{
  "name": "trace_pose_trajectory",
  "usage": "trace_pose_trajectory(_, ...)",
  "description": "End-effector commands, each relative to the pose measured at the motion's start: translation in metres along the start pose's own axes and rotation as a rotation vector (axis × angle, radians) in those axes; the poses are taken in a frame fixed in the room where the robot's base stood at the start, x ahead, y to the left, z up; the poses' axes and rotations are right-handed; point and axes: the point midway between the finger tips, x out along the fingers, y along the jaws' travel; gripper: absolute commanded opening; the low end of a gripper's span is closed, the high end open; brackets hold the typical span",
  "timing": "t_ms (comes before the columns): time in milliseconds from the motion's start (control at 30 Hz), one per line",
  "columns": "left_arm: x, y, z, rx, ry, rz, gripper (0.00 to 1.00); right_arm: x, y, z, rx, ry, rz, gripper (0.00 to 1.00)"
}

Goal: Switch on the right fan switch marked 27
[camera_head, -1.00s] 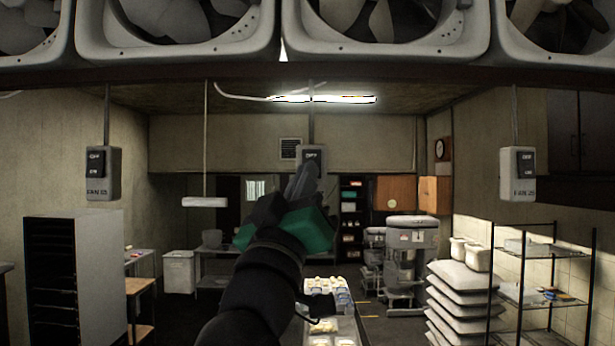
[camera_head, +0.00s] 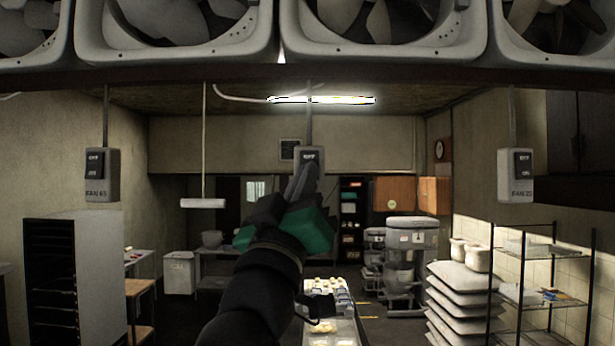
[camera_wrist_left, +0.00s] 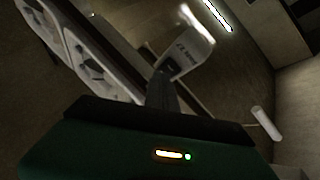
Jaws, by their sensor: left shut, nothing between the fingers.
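Three grey fan switch boxes hang in the head view. The middle switch box (camera_head: 309,153) has its lower part and label hidden behind my left gripper (camera_head: 303,178). It shows in the left wrist view (camera_wrist_left: 192,50), tilted, with a small label that seems to end in 27. The right switch box (camera_head: 516,176) seems to read FAN 25, and the left switch box (camera_head: 102,175) seems to read FAN 65. My left gripper is shut and empty, its fingertips at the middle box's lower part; I cannot tell whether they touch it. My right gripper is not in view.
Large fans (camera_head: 383,30) sit in a row above a dark beam (camera_head: 300,75). A hanging lamp (camera_head: 203,203) is left of my arm. A wire shelf (camera_head: 523,255) and stacked sacks (camera_head: 464,290) stand at the right.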

Motion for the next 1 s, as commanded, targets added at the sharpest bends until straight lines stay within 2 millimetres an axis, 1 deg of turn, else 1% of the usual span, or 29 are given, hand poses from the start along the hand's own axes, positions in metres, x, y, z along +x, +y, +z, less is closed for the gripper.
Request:
trace_pose_trajectory(767,0.0002,-0.0003,0.0003,0.0,0.0,0.0,0.0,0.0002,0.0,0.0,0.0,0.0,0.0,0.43)
trace_pose_trajectory(1000,0.0053,-0.0042,0.0026,0.001,0.0,-0.001,0.0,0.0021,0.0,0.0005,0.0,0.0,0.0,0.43)
